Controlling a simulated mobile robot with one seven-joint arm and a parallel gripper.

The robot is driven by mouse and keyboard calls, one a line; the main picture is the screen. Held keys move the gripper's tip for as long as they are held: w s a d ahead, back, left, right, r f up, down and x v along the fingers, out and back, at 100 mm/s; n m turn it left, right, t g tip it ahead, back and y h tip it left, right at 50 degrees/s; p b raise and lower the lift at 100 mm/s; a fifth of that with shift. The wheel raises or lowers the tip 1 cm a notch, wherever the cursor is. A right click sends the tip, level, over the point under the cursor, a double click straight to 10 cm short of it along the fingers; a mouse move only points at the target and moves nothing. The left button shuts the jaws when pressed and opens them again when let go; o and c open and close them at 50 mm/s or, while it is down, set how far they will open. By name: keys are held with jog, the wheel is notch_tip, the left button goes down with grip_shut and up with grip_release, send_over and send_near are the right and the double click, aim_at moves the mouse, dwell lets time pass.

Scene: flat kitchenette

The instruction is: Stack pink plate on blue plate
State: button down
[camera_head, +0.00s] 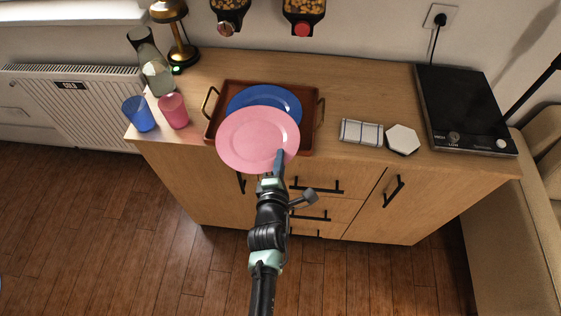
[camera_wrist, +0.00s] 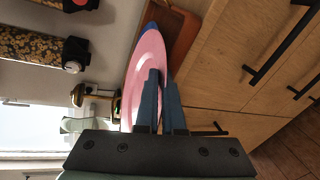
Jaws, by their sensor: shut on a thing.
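The pink plate (camera_head: 250,138) is held by its front rim in my gripper (camera_head: 280,158), which is shut on it. In the head view it covers the front part of the blue plate (camera_head: 270,95) and the tray's front left corner. The blue plate lies in a brown wooden tray (camera_head: 309,132) with two handles on the counter. In the wrist view, the pink plate (camera_wrist: 147,68) extends away from the blue fingers of my gripper (camera_wrist: 160,85). Whether the two plates touch, I cannot tell.
A blue cup (camera_head: 139,114), a pink cup (camera_head: 173,111), a glass carafe (camera_head: 152,68) and a brass lamp (camera_head: 178,35) stand left of the tray. A folded cloth (camera_head: 361,132), a white hexagonal coaster (camera_head: 403,140) and a black hob (camera_head: 463,108) lie to the right. Drawer handles (camera_head: 318,186) project below.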

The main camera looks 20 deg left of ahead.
jog(key=shift+r, duration=0.25)
jog(key=shift+f, duration=0.2)
jog(key=c, duration=1.4)
grip_release()
jog(key=shift+f, duration=0.1)
jog(key=o, duration=0.4)
jog(key=shift+c, duration=0.2)
jog(key=shift+s+d+r, duration=0.1)
jog(key=shift+s+r, duration=0.1)
jog(key=shift+r, duration=0.05)
jog(key=p+v, duration=0.1)
jog(key=v, duration=1)
jog(key=shift+s, duration=0.3)
jog(key=shift+d, duration=0.1)
